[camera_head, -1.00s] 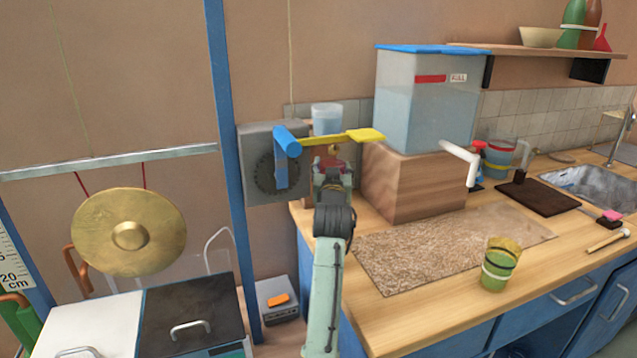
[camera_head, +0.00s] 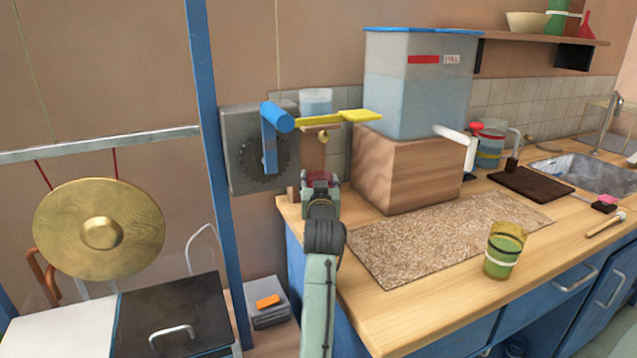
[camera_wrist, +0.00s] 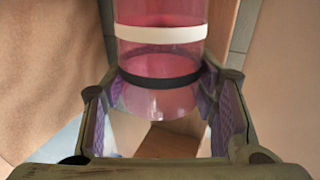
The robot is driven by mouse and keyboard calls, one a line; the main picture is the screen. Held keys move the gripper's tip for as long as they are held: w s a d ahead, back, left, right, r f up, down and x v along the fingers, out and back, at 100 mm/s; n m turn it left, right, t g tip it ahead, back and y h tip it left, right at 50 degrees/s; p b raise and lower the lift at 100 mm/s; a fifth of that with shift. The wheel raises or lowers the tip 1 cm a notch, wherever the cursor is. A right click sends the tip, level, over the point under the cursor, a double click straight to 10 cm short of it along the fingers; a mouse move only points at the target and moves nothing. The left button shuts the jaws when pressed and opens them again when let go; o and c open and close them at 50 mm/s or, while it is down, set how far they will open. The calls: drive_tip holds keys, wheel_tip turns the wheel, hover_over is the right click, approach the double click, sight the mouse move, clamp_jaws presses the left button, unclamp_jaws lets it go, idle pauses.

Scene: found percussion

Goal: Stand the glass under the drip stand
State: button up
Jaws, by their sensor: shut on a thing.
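A pink see-through glass (camera_wrist: 160,60) with a white and a black band is between the fingers of my gripper (camera_wrist: 165,115), which is shut on it. In the head view the pink glass (camera_head: 321,178) shows only as a small patch above my gripper (camera_head: 320,192); my wrist hides the rest. The drip stand (camera_head: 312,152) is a wooden post with a small brass fitting near its top and a clear cup (camera_head: 316,101) above. The glass appears in front of and below the fitting. I cannot tell whether its base touches anything.
A water tank (camera_head: 415,85) on a wooden block (camera_head: 405,175) stands to the right. A green glass (camera_head: 503,250) stands beside a speckled mat (camera_head: 440,240). A gong (camera_head: 100,230) hangs left.

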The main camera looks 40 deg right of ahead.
drive_tip(key=o, duration=1.4)
drive_tip(key=shift+f, duration=0.1)
drive_tip(key=shift+o, duration=0.2)
drive_tip(key=shift+r, duration=0.2)
drive_tip(key=b+v, duration=0.2)
drive_tip(key=v, duration=1)
